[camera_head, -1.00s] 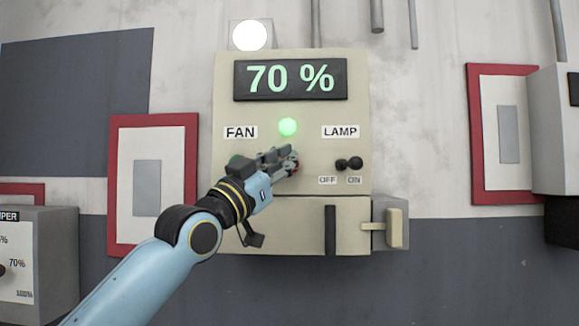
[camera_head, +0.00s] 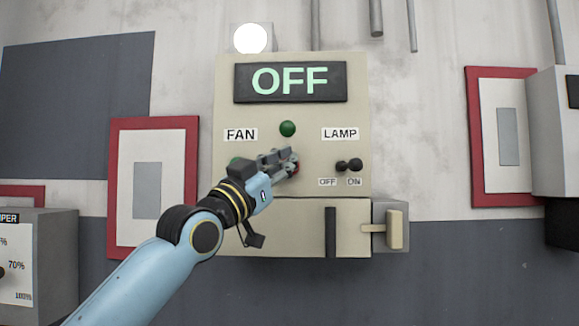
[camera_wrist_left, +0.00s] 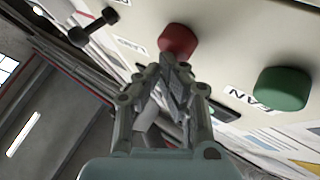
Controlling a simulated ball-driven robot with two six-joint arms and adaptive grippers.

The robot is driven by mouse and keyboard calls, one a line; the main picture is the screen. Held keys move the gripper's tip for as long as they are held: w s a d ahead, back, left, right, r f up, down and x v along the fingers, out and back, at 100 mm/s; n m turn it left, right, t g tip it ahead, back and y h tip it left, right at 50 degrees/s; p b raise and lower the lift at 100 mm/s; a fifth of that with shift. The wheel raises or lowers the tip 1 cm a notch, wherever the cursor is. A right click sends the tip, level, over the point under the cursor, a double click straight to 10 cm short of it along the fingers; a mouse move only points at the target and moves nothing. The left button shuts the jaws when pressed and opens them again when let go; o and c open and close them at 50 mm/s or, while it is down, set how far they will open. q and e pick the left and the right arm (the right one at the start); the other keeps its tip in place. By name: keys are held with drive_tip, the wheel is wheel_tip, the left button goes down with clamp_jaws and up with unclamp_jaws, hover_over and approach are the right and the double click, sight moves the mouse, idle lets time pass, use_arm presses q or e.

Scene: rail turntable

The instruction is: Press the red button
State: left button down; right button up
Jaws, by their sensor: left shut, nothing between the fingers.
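The red button (camera_wrist_left: 178,39) is on the front of the beige control box (camera_head: 225,80). In the head view only a sliver of the red button (camera_head: 296,167) shows beside my fingertips. My left gripper (camera_head: 290,163) is shut and empty, with its tips at the red button. In the left wrist view the shut fingertips (camera_wrist_left: 170,60) overlap the button's lower edge and look to be touching it. The green button (camera_wrist_left: 283,89) is to the right there. The display (camera_head: 290,82) reads OFF, and the round indicator (camera_head: 288,129) below it is dark green. My right gripper is not in view.
The LAMP switch (camera_head: 348,165) with its black knob is just right of my gripper. A lever handle (camera_head: 395,229) sticks out at the box's lower right. A white lamp (camera_head: 250,39) glows above. Other boxes stand at both sides.

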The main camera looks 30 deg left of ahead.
use_arm(q)
drive_tip(key=shift+s+d+p, duration=0.35)
drive_tip(key=shift+s+p, duration=0.25)
drive_tip(key=shift+s, duration=0.1)
drive_tip(key=s+p, duration=0.1)
drive_tip(key=s+d+p, duration=0.1)
drive_tip(key=s, duration=0.1)
drive_tip(key=s+d, duration=0.1)
drive_tip(key=shift+s+d+p, duration=0.1)
drive_tip(key=shift+s+p, duration=0.15)
drive_tip(key=shift+p, duration=0.15)
idle(0.5)
